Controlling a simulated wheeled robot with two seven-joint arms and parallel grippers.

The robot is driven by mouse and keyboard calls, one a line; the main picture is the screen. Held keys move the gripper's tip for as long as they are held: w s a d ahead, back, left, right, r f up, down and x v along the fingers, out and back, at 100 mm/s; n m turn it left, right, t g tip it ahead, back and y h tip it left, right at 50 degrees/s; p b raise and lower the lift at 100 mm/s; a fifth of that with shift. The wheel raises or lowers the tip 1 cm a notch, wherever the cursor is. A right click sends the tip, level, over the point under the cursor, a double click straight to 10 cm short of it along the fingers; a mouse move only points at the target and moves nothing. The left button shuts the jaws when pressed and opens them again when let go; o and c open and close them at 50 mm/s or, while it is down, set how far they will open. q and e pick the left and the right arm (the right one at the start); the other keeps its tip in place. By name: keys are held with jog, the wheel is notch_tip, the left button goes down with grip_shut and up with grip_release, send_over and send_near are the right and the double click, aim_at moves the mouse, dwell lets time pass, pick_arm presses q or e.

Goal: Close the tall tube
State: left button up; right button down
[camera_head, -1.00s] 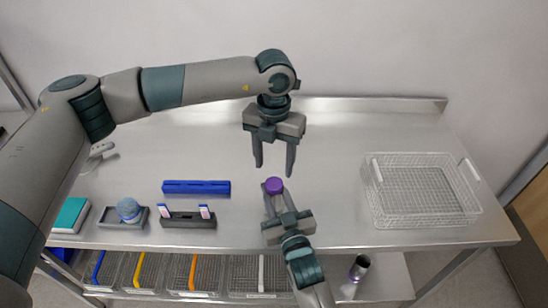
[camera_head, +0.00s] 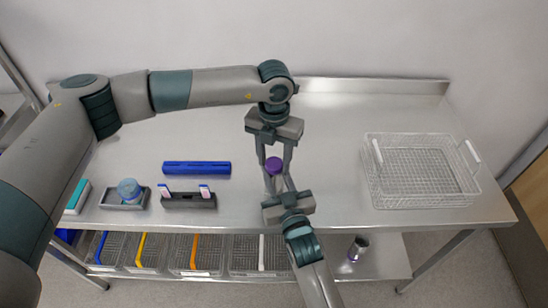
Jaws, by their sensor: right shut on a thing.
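A tall tube (camera_head: 271,184) with a purple cap (camera_head: 274,165) at its top stands upright near the middle of the steel table. My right gripper (camera_head: 279,186) comes from the front and is shut on the tube below the cap. My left gripper (camera_head: 274,160) points down from above, its two fingers spread on either side of the purple cap. I cannot tell whether the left fingers touch the cap. The tube's lower part is largely hidden by the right gripper.
A blue rack (camera_head: 197,168), a grey holder with two small upright items (camera_head: 188,199) and a tray with a blue round item (camera_head: 128,189) stand at left. A wire basket (camera_head: 420,197) is at right. Bins (camera_head: 200,254) and a dark cylinder (camera_head: 358,249) are on the lower shelf.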

pick_arm(q)
jog(key=c, duration=0.5)
jog(key=o, duration=0.9)
jog(key=shift+r, duration=0.1)
jog(key=shift+r, duration=2.15)
jog(key=o, duration=0.6)
